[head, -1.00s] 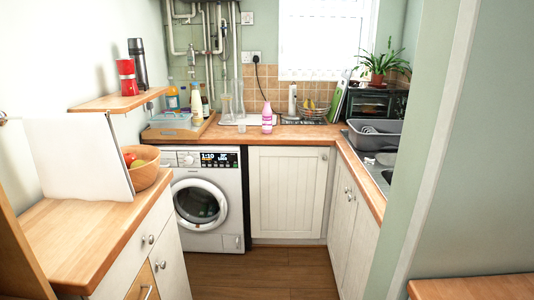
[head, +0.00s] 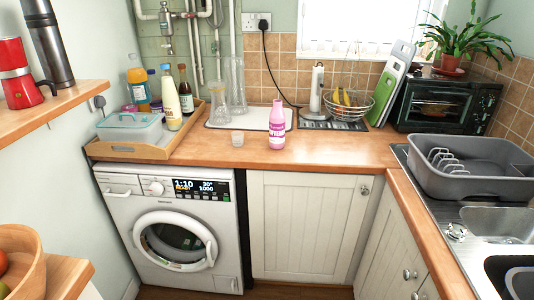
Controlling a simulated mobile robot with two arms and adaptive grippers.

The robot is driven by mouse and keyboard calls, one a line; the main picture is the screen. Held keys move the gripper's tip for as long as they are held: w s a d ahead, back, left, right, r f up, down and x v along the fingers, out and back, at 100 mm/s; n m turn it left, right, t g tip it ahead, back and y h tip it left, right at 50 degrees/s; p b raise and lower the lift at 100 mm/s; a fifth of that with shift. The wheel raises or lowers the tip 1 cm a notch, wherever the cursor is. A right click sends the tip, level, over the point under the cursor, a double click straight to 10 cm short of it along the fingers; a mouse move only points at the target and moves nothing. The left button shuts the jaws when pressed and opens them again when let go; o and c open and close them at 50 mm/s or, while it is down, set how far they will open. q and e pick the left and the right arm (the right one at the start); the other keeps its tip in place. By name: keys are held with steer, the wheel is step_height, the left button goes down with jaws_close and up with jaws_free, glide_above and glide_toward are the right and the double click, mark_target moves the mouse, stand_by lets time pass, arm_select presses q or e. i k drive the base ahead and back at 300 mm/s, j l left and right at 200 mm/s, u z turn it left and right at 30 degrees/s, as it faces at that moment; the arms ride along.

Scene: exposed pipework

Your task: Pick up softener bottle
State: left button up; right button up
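The softener bottle (head: 277,125) is pink with white lettering.
A wooden tray (head: 150,153) with bottles and a lidded box is at the left. Tall glasses, a fruit basket (head: 347,104) and a toaster oven (head: 440,106) stand behind. A grey dish rack (head: 470,166) is at right. Worktop in front of the bottle is clear.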

mark_target(277, 116)
steer(key=i+l+u, duration=0.1)
steer(key=i+u, duration=0.15)
steer(key=i, duration=0.25)
steer(key=i+l+u, duration=0.2)
steer(key=i, duration=0.25)
